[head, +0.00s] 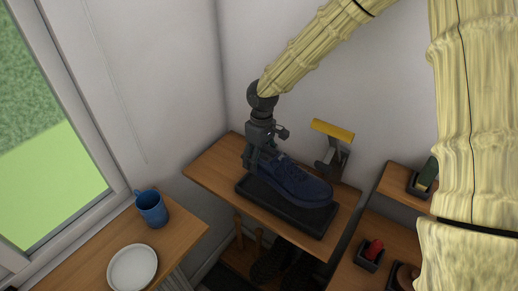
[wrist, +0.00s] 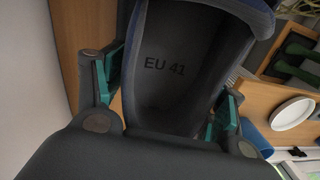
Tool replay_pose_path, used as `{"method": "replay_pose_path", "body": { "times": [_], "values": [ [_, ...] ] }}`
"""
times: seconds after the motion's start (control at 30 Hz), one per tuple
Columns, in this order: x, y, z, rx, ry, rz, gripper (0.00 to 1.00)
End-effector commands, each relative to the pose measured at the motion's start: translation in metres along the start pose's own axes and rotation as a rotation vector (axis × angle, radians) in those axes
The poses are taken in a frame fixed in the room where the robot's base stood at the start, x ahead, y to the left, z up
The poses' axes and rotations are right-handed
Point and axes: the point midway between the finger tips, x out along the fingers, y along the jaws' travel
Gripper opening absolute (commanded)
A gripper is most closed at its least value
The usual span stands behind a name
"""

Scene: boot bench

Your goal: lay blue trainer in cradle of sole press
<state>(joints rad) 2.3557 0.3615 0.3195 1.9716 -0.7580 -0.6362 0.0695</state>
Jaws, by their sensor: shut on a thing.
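The blue trainer (head: 290,182) is at the black cradle of the sole press (head: 318,222) in the head view, toe to the right. It lies along the cradle; I cannot tell whether its sole touches all the way. My gripper (head: 254,160) is shut on the trainer's heel end. In the wrist view my gripper (wrist: 165,108) has a finger on each side of the shoe's opening, and the trainer's insole (wrist: 168,65) reads "EU 41". The press's yellow bar (head: 333,130) stands raised behind the shoe on a grey bracket.
A wooden bench top (head: 213,172) carries the press. A lower counter at left holds a blue mug (head: 151,208) and a white plate (head: 132,268). The wall stands close behind.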

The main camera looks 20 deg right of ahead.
Motion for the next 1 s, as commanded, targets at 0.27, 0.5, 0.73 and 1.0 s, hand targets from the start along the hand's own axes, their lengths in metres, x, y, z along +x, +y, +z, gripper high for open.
{"method": "replay_pose_path", "body": {
  "times": [0.27, 0.5, 0.73, 1.0],
  "values": [
    [0.003, 0.001, 0.001, -0.042, 0.0, 0.0, 0.37],
    [0.015, 0.001, 0.001, -0.039, 0.001, 0.0, 0.37],
    [0.033, 0.003, 0.001, -0.04, 0.001, 0.001, 0.37],
    [0.053, 0.004, 0.001, -0.039, 0.001, 0.0, 0.37]
  ]
}}
